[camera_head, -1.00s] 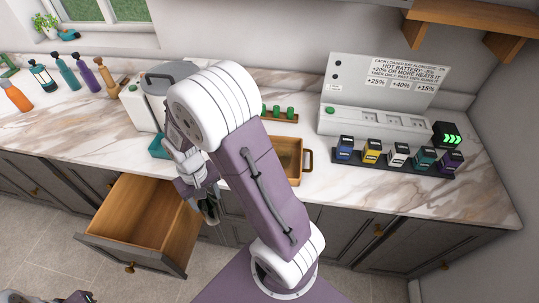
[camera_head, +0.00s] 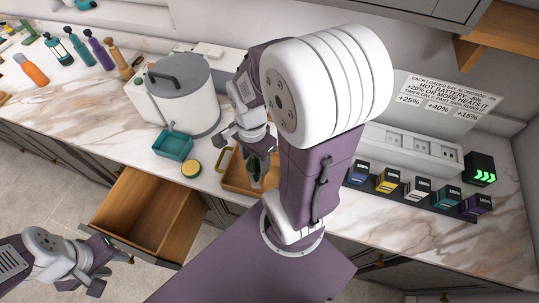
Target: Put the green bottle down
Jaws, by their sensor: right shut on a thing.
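My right gripper (camera_head: 257,165) is over the wooden tray (camera_head: 232,186) on the counter, fingers pointing down. It is shut on a small, dark green thing (camera_head: 257,172), which looks like the green bottle; the fingers and arm hide much of it. I cannot tell whether it touches the tray floor. My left gripper (camera_head: 108,274) is at the lower left, in front of the open drawer, with its fingers apart and nothing between them.
An open wooden drawer (camera_head: 130,203) juts out below the counter. A teal box (camera_head: 173,145), a yellow-topped round thing (camera_head: 191,169) and a large lidded pot (camera_head: 185,95) stand left of the tray. Several coloured blocks (camera_head: 387,181) sit at the right. Several bottles (camera_head: 58,50) stand far left.

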